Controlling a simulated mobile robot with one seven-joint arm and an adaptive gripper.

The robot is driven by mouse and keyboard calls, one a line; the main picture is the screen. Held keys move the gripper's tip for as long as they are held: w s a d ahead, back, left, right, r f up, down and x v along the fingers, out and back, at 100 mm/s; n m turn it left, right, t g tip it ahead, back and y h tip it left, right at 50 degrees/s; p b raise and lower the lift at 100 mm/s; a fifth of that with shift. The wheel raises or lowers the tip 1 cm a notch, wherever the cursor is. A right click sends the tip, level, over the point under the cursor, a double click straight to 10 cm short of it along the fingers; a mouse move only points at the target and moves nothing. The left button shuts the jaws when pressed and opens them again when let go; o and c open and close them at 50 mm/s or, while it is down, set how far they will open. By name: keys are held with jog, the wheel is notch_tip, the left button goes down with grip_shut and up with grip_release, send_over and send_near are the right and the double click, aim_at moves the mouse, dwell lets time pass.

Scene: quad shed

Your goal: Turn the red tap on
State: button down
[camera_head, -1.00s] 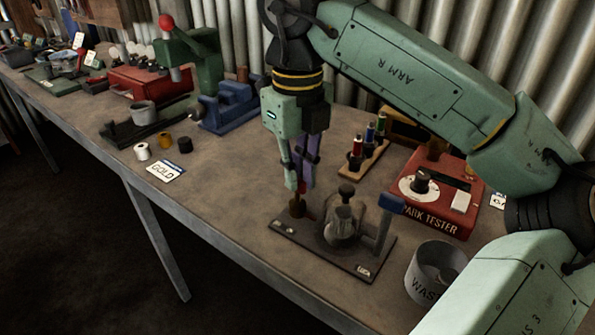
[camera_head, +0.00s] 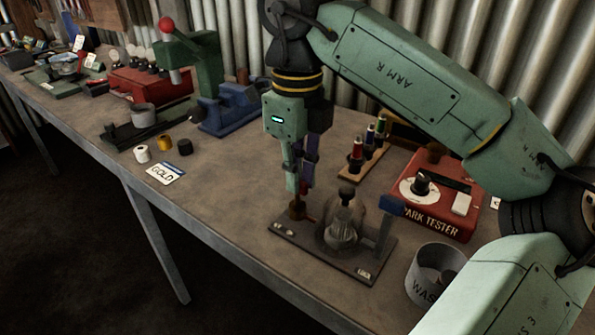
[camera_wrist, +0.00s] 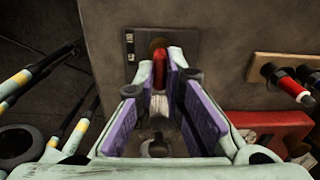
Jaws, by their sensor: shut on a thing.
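The red tap is a small red lever on a brass post (camera_head: 297,211) at the left end of a dark base plate (camera_head: 290,246). Its red handle (camera_wrist: 160,68) shows in the wrist view between my fingertips. My gripper (camera_head: 299,190) points down over the post and is shut on the red handle, and its fingers hide much of it in the head view. A rounded glass vessel with a dark knob (camera_head: 342,227) stands mid-plate.
A red spark tester (camera_head: 440,215) and a grey waste cup (camera_head: 432,272) stand right of the plate. The bench between is clear.

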jog(key=c, duration=1.7)
grip_release()
jog(key=shift+r, duration=0.15)
notch_tip(320, 180, up, 7)
jog(key=shift+r, duration=0.15)
